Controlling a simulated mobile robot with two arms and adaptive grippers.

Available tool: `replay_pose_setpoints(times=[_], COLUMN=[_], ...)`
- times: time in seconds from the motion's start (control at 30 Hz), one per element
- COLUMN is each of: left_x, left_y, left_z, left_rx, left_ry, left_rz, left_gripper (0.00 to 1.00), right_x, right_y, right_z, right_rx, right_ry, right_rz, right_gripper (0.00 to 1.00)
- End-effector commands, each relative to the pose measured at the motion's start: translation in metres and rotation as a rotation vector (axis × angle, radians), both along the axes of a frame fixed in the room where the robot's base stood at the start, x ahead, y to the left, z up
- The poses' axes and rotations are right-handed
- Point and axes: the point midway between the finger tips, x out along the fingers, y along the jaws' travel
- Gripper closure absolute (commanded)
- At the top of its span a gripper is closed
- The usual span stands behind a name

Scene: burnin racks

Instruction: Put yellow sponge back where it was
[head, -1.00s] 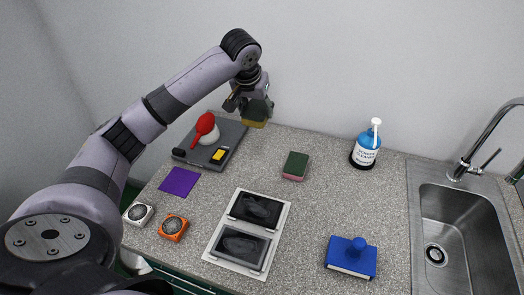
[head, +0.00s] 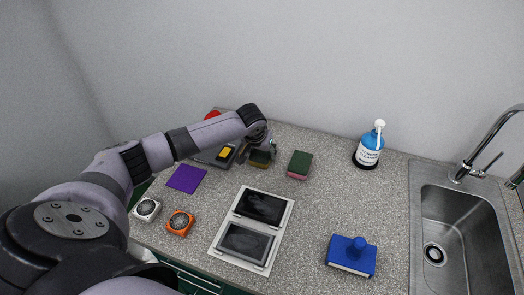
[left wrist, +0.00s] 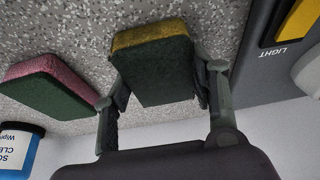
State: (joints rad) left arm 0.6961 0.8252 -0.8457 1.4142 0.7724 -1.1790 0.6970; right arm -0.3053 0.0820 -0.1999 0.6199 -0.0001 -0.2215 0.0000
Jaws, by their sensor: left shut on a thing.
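The yellow sponge (left wrist: 152,62), with a dark green scouring side and a yellow edge, is between the fingers of my left gripper (left wrist: 165,95) in the left wrist view. My left gripper is shut on it. In the head view the sponge (head: 261,157) is low at the counter, left of a green and pink sponge (head: 299,164). That second sponge also shows at the left of the left wrist view (left wrist: 48,85). I cannot tell whether the held sponge touches the counter. My right gripper is not in view.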

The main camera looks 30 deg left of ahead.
Motion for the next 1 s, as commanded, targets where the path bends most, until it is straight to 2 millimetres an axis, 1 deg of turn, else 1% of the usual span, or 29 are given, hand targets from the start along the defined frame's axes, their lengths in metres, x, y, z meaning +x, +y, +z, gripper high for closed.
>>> replay_pose_setpoints(times=[0.07, 0.27, 0.3, 0.57, 0.87, 1.0], left_x=[0.0002, 0.0000, 0.0000, 0.0000, -0.0001, -0.0028], left_y=[-0.0002, -0.0002, -0.0002, -0.0002, -0.0001, -0.0010], left_z=[-0.0009, -0.0014, -0.0012, -0.0010, 0.0000, 0.0072], left_rx=[0.000, 0.000, 0.000, 0.000, 0.000, 0.000], left_ry=[-0.001, 0.000, 0.000, 0.000, 0.000, -0.001], left_rz=[0.000, -0.001, -0.001, -0.001, -0.001, -0.001], left_gripper=[0.73, 0.73, 0.45, 0.27, 0.27, 0.27], right_x=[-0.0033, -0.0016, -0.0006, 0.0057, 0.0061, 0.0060], right_y=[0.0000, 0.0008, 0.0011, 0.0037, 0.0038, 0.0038], right_z=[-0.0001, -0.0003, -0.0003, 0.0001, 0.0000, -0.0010], right_rx=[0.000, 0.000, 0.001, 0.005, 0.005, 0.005], right_ry=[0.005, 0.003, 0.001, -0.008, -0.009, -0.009], right_rz=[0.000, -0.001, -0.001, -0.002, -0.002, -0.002], right_gripper=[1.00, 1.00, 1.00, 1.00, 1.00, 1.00])
